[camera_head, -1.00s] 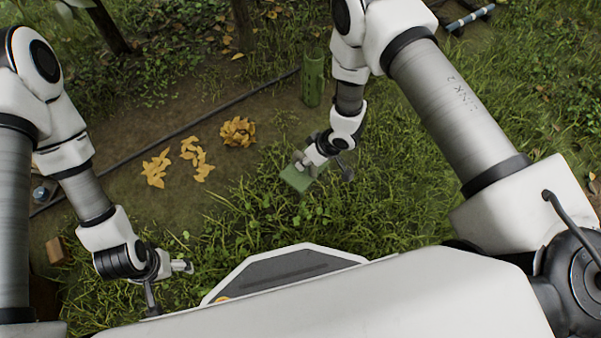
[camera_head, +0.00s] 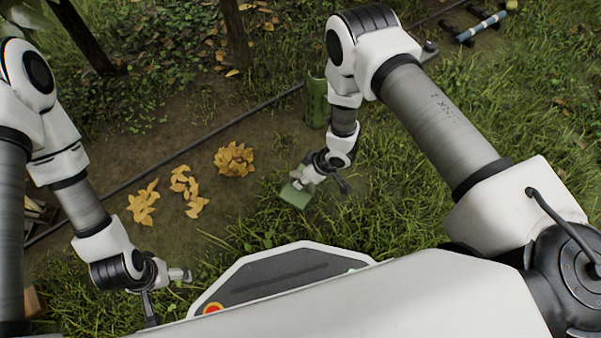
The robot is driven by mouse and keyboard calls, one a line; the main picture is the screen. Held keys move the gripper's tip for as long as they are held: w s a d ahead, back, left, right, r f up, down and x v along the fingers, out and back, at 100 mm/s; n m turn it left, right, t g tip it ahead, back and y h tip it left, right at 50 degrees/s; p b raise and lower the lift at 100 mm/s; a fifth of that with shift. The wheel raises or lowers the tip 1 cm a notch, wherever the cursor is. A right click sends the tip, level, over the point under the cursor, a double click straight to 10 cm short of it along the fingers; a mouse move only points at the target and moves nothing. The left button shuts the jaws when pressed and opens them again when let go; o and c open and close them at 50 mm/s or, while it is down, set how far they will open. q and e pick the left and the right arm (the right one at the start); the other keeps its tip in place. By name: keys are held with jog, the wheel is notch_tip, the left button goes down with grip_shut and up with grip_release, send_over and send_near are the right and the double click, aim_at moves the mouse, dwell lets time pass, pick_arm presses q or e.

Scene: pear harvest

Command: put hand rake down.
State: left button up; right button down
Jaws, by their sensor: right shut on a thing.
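The hand rake (camera_head: 295,196) shows as a flat green piece at the tip of my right gripper (camera_head: 300,181), right of the leaf piles. My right gripper is shut on it and points down over the grass. Its prongs and handle cannot be made out, and I cannot tell whether it touches the ground. My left gripper (camera_head: 182,275) is at the lower left, over grass and apart from the rake. Its fingers are too small to tell whether they are open.
A heap of yellow leaves (camera_head: 235,159) and two smaller leaf patches (camera_head: 142,204) (camera_head: 187,191) lie on bare soil. A green cylinder (camera_head: 316,101) stands behind my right gripper. A dark hose (camera_head: 200,144) crosses the soil. Tree trunks stand at the back. Grass in front is open.

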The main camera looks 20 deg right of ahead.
aim_at(300, 198)
notch_tip(300, 198, down, 4)
jog(key=b, duration=0.3)
jog(key=shift+w+f, duration=0.1)
jog(key=shift+w, duration=0.05)
jog(key=shift+r, duration=0.3)
jog(key=shift+f, duration=0.15)
jog(key=c, duration=1)
grip_release()
